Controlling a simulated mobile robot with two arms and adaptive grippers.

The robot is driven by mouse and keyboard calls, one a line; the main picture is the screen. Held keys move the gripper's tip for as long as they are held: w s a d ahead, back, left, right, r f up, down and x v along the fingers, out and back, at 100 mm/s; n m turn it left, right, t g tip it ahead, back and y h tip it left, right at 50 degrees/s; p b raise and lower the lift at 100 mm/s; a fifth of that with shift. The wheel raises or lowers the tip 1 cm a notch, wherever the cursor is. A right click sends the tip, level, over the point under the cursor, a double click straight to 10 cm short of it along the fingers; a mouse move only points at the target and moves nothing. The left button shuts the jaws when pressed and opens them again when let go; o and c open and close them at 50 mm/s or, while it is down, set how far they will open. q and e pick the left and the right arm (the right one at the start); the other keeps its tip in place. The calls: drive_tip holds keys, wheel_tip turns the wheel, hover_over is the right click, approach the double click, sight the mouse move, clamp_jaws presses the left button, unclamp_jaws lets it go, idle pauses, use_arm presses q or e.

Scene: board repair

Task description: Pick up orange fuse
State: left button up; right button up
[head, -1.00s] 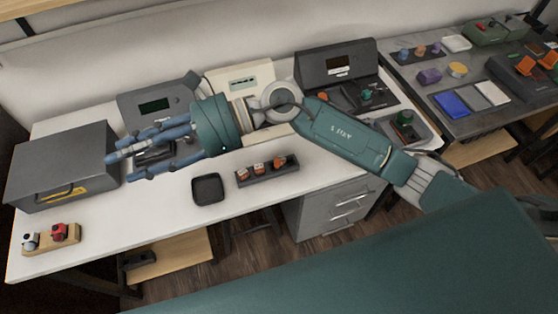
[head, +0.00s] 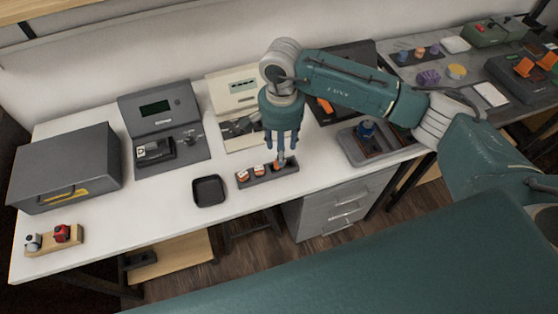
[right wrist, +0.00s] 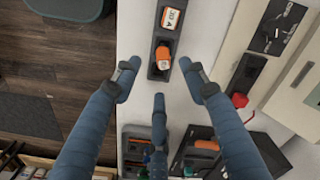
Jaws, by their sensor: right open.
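A dark fuse rack (head: 262,180) lies near the front edge of the white table and holds several orange fuses with white labels. The fuse at its right end (head: 277,166) is partly hidden by my fingers. My right gripper (head: 281,148) points down just above that end, with its fingers spread and nothing between them. In the right wrist view, an orange fuse (right wrist: 163,57) stands in the rack (right wrist: 154,72) just ahead of the open fingertips (right wrist: 158,82). A labelled fuse (right wrist: 171,18) sits beyond it. My left gripper is not in view.
A black square tray (head: 209,190) is left of the rack. A grey device (head: 160,115), a cream device (head: 233,88) and a grey box (head: 65,165) stand behind and left. A dark tray (head: 360,152) lies right. White table between is clear.

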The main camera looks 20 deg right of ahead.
drive_tip(key=f, duration=0.1)
drive_tip(key=f+p, duration=0.1)
drive_tip(key=f, duration=0.1)
drive_tip(key=f+p, duration=0.1)
drive_tip(key=f, duration=0.1)
drive_tip(key=shift+w+a, duration=0.2)
drive_tip(key=shift+a, duration=0.05)
drive_tip(key=shift+f, duration=0.25)
drive_tip(key=c, duration=1)
